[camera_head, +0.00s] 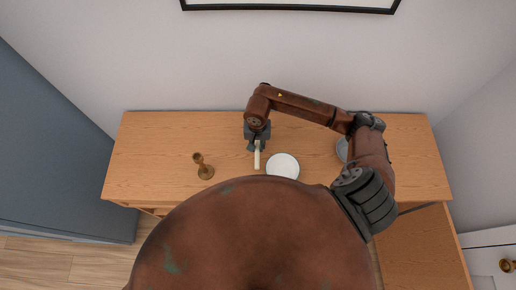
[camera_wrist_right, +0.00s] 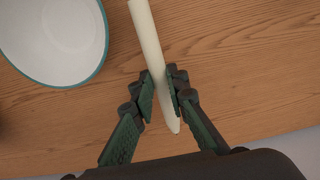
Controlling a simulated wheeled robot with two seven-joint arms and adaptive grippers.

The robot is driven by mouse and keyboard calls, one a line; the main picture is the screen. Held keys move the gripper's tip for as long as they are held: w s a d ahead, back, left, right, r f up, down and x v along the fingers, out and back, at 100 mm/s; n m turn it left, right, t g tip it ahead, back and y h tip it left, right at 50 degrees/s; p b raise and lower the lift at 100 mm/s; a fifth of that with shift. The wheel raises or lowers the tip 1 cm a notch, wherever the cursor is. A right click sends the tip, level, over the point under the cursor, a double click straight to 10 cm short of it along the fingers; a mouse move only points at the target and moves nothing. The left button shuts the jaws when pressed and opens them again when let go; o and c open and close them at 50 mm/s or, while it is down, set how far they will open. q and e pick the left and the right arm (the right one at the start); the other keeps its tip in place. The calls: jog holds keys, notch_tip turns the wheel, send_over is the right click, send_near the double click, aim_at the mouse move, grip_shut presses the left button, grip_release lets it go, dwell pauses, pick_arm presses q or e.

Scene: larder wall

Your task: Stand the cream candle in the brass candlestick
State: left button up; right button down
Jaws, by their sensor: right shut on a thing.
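The cream candle (camera_head: 257,159) is a pale stick below my right gripper (camera_head: 256,146) in the head view. In the right wrist view the candle (camera_wrist_right: 149,42) runs between the fingers of my right gripper (camera_wrist_right: 161,92), which is shut on it near its tapered end. The brass candlestick (camera_head: 204,170) stands on the wooden top to the left of the candle, apart from it. The candlestick does not show in the wrist view. My left gripper is not in view.
A white bowl (camera_head: 283,165) with a teal rim, also in the wrist view (camera_wrist_right: 58,38), is just right of the candle. A greyish round thing (camera_head: 342,149) is partly hidden behind my right arm. The wooden top (camera_head: 150,150) is clear left of the candlestick.

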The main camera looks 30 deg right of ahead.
aim_at(258, 147)
notch_tip(258, 147, down, 2)
jog(key=shift+d+f+p, duration=0.1)
jog(key=shift+f+p, duration=0.1)
jog(key=shift+p, duration=0.45)
jog(key=shift+f, duration=0.35)
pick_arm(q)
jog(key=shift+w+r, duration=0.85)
pick_arm(e)
jog(key=shift+f, duration=0.15)
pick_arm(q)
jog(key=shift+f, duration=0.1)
pick_arm(e)
jog(key=shift+w+f, duration=0.1)
jog(key=shift+d+f, duration=0.1)
jog(key=c, duration=1.9)
grip_release()
jog(key=shift+c, duration=0.2)
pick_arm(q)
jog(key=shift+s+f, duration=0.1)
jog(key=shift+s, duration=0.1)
pick_arm(e)
jog(key=shift+o, duration=0.2)
